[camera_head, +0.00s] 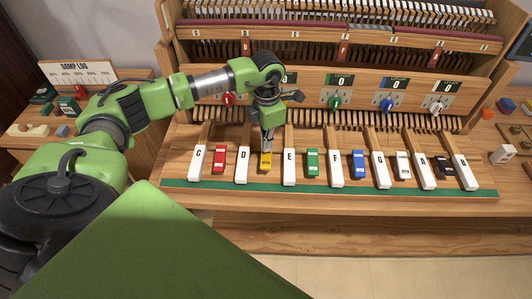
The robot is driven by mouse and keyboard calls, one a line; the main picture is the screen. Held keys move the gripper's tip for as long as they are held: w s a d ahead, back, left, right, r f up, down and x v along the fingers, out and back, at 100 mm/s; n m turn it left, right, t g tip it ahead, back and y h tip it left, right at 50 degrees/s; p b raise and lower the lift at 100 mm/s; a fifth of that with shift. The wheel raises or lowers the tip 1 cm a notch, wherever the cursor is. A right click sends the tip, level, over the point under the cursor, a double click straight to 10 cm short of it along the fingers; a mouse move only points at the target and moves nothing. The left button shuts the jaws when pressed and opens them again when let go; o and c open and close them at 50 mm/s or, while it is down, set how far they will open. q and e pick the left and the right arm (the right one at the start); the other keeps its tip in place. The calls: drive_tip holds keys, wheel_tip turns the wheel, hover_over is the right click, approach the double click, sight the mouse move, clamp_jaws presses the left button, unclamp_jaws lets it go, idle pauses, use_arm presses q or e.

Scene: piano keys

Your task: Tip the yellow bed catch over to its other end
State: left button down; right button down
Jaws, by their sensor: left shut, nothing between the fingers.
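The yellow bed catch (265,162) sits in the key row between the white keys D (242,168) and E (289,169). A label on it appears to read OPEN. My left gripper (267,148) points down right over the catch, its fingers shut with nothing between them. The fingertips are at or just above the catch's far part; I cannot tell whether they touch. The gripper hides what lies behind the catch, including most of the dial there. My right gripper is not in view.
Red (219,159), green (313,162) and blue (358,164) catches stand between other white keys. A green strip (330,188) runs along the front edge. Behind are green (334,102), blue (387,104) and white knobs. Side tables with small blocks flank the piano.

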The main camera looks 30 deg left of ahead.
sight(267, 153)
use_arm(q)
wheel_tip(267, 153, up, 5)
drive_tip(key=p, duration=0.2)
drive_tip(key=shift+r+p, duration=0.15)
drive_tip(key=shift+p, duration=0.2)
idle(0.4)
